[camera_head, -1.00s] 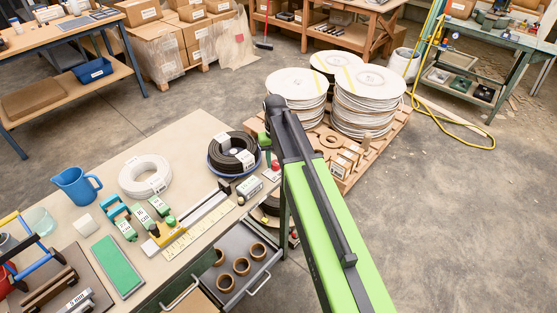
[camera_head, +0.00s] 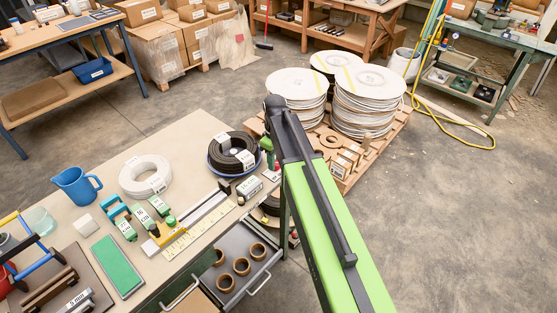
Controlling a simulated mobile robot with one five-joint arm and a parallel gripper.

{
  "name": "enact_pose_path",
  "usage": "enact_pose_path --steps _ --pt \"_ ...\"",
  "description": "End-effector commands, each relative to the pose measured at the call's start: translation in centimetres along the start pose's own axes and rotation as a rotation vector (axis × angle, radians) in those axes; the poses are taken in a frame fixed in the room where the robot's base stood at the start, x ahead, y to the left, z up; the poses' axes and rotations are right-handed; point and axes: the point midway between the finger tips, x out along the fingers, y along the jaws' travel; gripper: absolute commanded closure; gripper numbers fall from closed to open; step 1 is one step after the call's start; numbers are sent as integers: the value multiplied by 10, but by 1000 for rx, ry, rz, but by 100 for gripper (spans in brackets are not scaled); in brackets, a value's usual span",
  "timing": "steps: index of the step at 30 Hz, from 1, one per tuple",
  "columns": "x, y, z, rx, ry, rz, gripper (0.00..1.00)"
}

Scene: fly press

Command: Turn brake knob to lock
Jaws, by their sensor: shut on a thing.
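My green and black arm reaches from the lower right to the far right corner of the workbench. My gripper (camera_head: 269,158), small and partly hidden behind the arm's dark end, points down there. It is shut on what seems to be the brake knob; a small red part (camera_head: 276,167) shows just below it. The fingertips and the knob's turn angle are too small and covered to make out.
A black coil (camera_head: 232,154) in a blue dish lies just left of my gripper. A small labelled box (camera_head: 249,188) and a long metal rule stand nearer. An open drawer (camera_head: 262,280) holds several brown rings. A pallet (camera_head: 350,181) with white reels stands behind.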

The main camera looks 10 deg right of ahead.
Motion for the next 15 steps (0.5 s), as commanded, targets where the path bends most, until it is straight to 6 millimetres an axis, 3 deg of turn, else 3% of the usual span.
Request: enact_pose_path --steps 15 --pt "0 2 2 -41 -4 4 100"
